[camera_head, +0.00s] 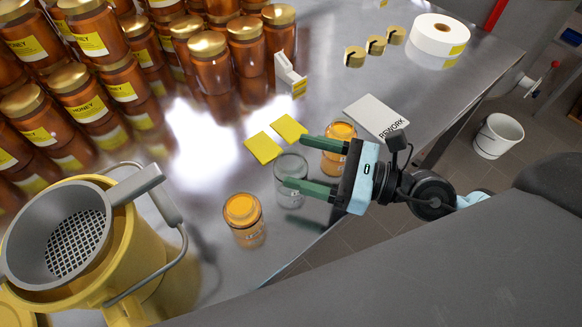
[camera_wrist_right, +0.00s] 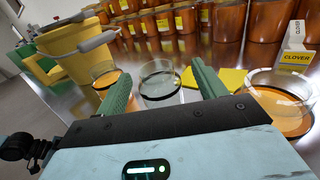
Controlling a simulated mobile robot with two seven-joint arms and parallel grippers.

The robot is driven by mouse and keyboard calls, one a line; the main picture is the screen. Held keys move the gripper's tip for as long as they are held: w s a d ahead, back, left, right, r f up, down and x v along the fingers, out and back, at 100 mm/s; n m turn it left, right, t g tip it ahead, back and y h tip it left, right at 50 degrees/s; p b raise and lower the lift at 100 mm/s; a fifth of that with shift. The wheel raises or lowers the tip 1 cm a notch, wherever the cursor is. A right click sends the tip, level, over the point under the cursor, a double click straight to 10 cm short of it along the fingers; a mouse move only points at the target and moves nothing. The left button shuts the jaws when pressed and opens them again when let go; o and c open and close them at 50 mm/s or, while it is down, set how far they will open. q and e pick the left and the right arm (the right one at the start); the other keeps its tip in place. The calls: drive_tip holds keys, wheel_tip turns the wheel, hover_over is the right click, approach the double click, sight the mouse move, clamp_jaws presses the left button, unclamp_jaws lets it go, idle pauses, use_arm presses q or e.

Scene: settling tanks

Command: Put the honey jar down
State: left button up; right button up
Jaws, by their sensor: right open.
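My right gripper (camera_head: 296,162) is open, its two green fingers pointing left above the steel table. An empty-looking clear glass jar (camera_head: 291,190) stands upright between and just beyond the fingertips; in the right wrist view this jar (camera_wrist_right: 160,85) shows between the fingers, with no clear contact. One jar with orange contents (camera_head: 243,220) stands on the table at the lower left of the gripper. Another orange jar (camera_head: 338,158) stands by the upper finger, partly hidden by it. Nothing is held in the right gripper. My left gripper is not in view.
Lidded honey jars (camera_head: 215,65) crowd the back left. A yellow bucket with a grey strainer (camera_head: 75,240) stands at the lower left. Yellow cards (camera_head: 263,147), a REWORK card (camera_head: 376,117) and a white label roll (camera_head: 440,35) lie on the table. The table edge runs under my right arm.

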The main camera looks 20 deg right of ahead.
sight(279, 161)
drive_tip(key=p+x, duration=0.1)
drive_tip(key=x, duration=0.3)
drive_tip(key=shift+s+a+p, duration=0.1)
drive_tip(key=shift+s+p, duration=0.05)
drive_tip(key=shift+p, duration=0.15)
drive_tip(key=shift+w+a+f, duration=0.15)
drive_tip(key=shift+w+a, duration=0.15)
drive_tip(key=shift+a, duration=0.15)
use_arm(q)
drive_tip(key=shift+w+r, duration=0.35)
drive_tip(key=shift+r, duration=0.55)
use_arm(e)
drive_tip(key=shift+f, duration=0.1)
drive_tip(key=shift+c, duration=0.4)
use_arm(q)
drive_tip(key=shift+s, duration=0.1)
use_arm(e)
drive_tip(key=shift+s+f, duration=0.1)
drive_tip(key=c, duration=1.3)
